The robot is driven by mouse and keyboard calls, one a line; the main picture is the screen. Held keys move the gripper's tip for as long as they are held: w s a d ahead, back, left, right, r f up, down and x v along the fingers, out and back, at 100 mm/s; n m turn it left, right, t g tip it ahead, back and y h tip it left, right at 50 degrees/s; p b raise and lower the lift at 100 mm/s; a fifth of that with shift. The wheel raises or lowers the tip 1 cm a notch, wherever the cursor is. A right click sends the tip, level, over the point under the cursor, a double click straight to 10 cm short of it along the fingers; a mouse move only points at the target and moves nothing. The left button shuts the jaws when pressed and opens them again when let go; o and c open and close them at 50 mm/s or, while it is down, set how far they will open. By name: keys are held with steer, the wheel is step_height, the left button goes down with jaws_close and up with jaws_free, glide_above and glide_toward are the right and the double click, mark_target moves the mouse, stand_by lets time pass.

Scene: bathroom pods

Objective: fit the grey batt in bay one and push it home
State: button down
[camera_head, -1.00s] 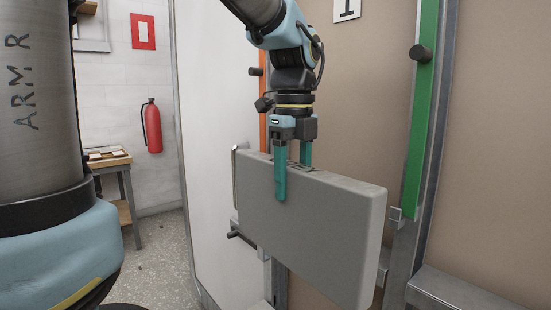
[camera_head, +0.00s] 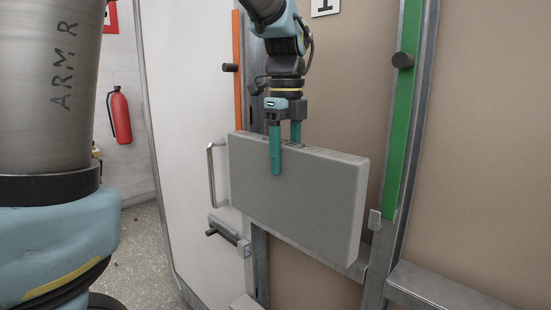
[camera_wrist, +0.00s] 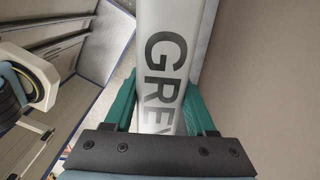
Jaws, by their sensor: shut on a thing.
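The grey batt (camera_head: 300,200) is a thick flat grey slab, held upright by its top edge and tilted a little down to the right. My gripper (camera_head: 284,160) is shut on it, with teal fingers on either side of the top edge. In the wrist view the batt (camera_wrist: 163,60) shows part of the word "GREY" between the fingers (camera_wrist: 163,105). Bay one is the brown-backed recess (camera_head: 345,110) under a "1" sign (camera_head: 325,6), between a post with an orange strip and one with a green strip. The batt hangs in front of it and hides its lower part.
The orange strip (camera_head: 238,50) and green strip (camera_head: 404,110) each have a dark peg. A white panel with a metal handle (camera_head: 212,172) stands left. A dark-ended lever (camera_head: 228,234) juts out below it. A metal ledge (camera_head: 440,290) lies lower right. A fire extinguisher (camera_head: 120,115) hangs far left.

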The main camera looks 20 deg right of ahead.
steer(key=w+d+f, duration=0.2)
steer(key=d, duration=0.3)
steer(key=shift+w+f, duration=0.35)
stand_by(0.5)
steer(key=shift+c, duration=0.7)
jaws_free()
